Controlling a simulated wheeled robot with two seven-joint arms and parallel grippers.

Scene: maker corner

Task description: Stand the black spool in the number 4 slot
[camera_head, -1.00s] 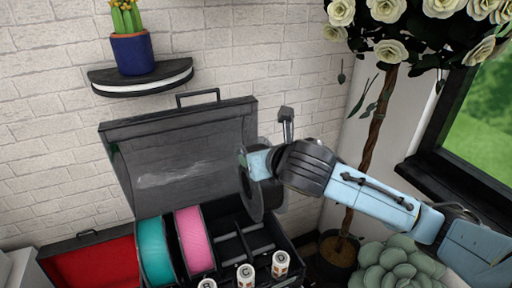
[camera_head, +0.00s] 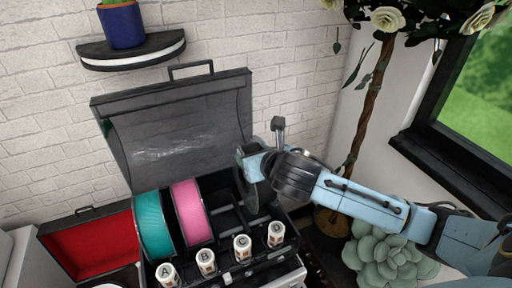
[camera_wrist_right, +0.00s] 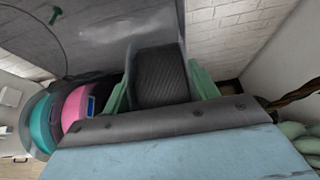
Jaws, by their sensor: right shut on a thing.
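The black spool (camera_head: 252,190) is upright in my right gripper (camera_head: 257,165), over the right part of the open black case (camera_head: 230,258). In the right wrist view the spool (camera_wrist_right: 160,78) sits between the two green fingers (camera_wrist_right: 160,62). A teal spool (camera_head: 154,226) and a pink spool (camera_head: 191,213) stand in the case's left slots. The slots right of the pink spool (camera_head: 226,222) hold no other spool. I cannot read slot numbers, and the spool and gripper partly hide the rightmost slot. Whether the spool touches the case is unclear. My left gripper is out of view.
White lettered cylinders (camera_head: 242,247) line the case's front edge. The case lid (camera_head: 180,135) stands open behind. A red-lined box (camera_head: 95,248) is at left. A succulent (camera_head: 385,255) and a potted rose tree (camera_head: 360,130) stand right, near my right arm.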

